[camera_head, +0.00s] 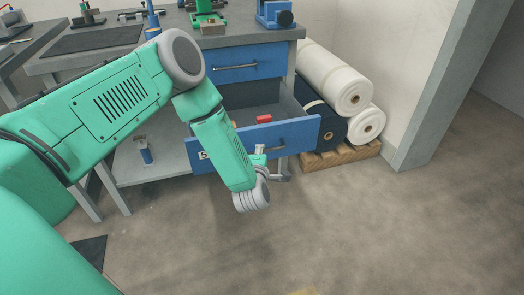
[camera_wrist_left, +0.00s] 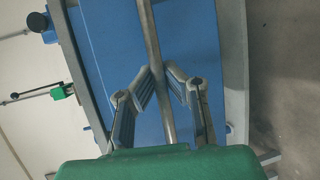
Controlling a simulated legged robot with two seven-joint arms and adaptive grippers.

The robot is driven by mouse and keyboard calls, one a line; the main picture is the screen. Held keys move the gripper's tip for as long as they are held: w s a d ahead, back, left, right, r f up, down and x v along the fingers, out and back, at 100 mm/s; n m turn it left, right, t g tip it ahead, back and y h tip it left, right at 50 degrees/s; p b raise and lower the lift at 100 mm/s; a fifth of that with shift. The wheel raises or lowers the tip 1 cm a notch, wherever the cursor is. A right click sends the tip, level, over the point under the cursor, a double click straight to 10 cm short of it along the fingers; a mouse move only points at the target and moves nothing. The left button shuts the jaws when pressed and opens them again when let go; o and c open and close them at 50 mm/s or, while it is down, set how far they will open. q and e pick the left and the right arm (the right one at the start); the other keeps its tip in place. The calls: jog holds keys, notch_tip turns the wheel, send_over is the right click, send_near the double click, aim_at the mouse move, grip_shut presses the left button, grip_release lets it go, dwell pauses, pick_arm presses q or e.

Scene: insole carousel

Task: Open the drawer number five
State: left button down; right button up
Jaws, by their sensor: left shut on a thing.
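The lower blue drawer (camera_head: 295,133) of the workbench is pulled out, and I see into its grey inside. Its front carries a white label, partly hidden by my arm, that seems to show a 5. My left gripper (camera_head: 268,163) is at the drawer front, partly hidden by my forearm. In the left wrist view my left gripper (camera_wrist_left: 162,72) has its fingers on both sides of the metal bar handle (camera_wrist_left: 152,35), shut on it, in front of the blue drawer face (camera_wrist_left: 105,50). My right gripper is not in view.
A red object (camera_head: 264,119) lies in the open drawer. An upper blue drawer (camera_head: 240,68) is shut above it. White rolls (camera_head: 325,75) and a dark roll lie on a wooden pallet (camera_head: 345,156) at the right, beside a grey post (camera_head: 430,90). The floor in front is clear.

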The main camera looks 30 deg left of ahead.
pick_arm(q)
jog(key=c, duration=1.6)
grip_release()
jog(key=shift+s+a+f, duration=0.25)
jog(key=shift+f, duration=0.05)
jog(key=shift+w, duration=0.1)
jog(key=shift+r, duration=0.1)
jog(key=shift+d, duration=0.1)
jog(key=v, duration=1.1)
jog(key=shift+s, duration=0.4)
jog(key=shift+d, duration=0.1)
